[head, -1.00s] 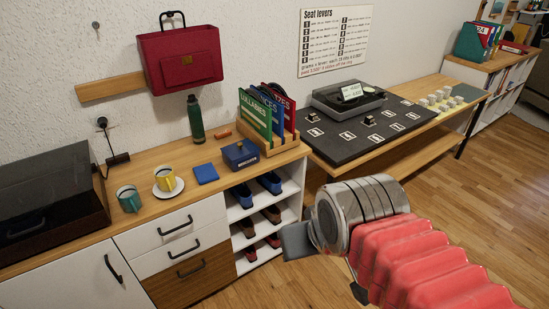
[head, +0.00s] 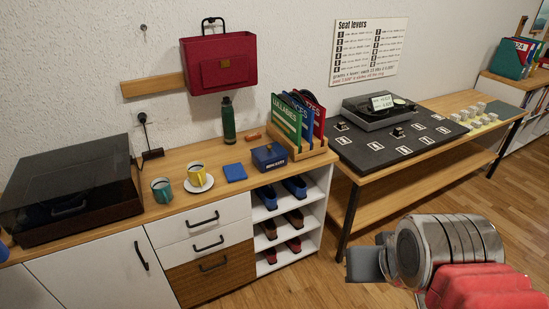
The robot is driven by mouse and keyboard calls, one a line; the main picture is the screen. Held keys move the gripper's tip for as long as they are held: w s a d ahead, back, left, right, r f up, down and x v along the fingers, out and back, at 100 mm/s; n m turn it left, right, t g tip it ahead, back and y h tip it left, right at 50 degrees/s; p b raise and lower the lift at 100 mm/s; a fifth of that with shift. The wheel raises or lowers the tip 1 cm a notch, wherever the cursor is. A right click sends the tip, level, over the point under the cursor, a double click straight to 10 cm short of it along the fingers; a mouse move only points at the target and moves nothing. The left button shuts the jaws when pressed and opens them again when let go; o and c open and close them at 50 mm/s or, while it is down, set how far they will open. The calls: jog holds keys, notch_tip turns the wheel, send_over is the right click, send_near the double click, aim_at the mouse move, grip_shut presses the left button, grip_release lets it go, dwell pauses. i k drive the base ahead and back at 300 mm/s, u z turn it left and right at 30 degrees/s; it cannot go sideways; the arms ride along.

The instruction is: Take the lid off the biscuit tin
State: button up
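A small dark blue box (head: 269,157) with a pale label on its front stands on the wooden sideboard top, left of the file rack. It looks like the biscuit tin, with its lid on, but the label is too small to read surely. A flat blue square (head: 235,172) lies just left of it, apart from it. My gripper (head: 365,264) is at the lower right, in front of the sideboard and well away from the box. Its grey fingers are seen from the side, so the opening between them is hidden.
A green bottle (head: 229,121), a yellow cup (head: 196,173) on a saucer and a teal cup (head: 161,190) stand on the sideboard (head: 110,232). A file rack (head: 298,150) stands right of the box.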

aim_at(265, 153)
jog(key=u, duration=0.1)
jog(key=i, duration=0.75)
jog(key=u, duration=0.3)
jog(key=k, duration=0.6)
jog(key=u, duration=0.4)
jog(key=i, duration=1.45)
jog(key=u, duration=0.25)
